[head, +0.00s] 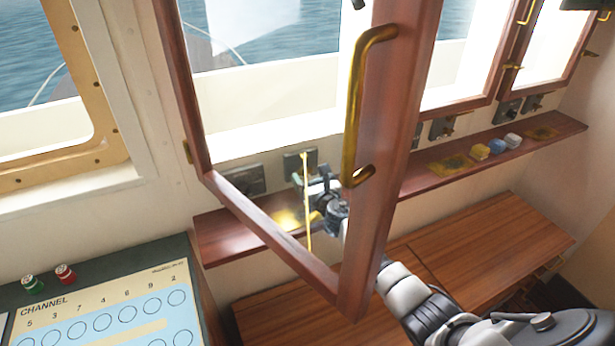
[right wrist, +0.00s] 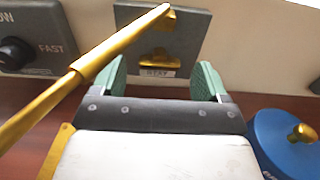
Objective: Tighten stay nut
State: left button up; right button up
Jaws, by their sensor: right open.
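The stay plate (right wrist: 187,42), a grey wall plate labelled STAY, carries a brass nut (right wrist: 160,58) with flared sides just above its label. A brass stay rod (right wrist: 100,68) slants across the right wrist view, its tip overlapping the plate's top; whether it is seated there I cannot tell. In the head view the plate (head: 299,161) is below the window, with the rod (head: 307,215) hanging in front. My right gripper (right wrist: 162,80) is open, its green fingers on either side of the nut in the picture, apart from it. It also shows in the head view (head: 313,180), behind the window frame. My left gripper is out of view.
An open wooden window sash (head: 385,150) with a brass handle (head: 352,110) stands in front of my right arm. A narrow wooden shelf (head: 440,178) runs under the plates. A FAST knob (right wrist: 15,53) and blue round object (right wrist: 285,145) flank the gripper.

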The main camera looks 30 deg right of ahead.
jog(key=shift+w, duration=0.7)
jog(key=shift+c, duration=0.3)
jog(key=c, duration=0.9)
jog(key=shift+o, duration=0.2)
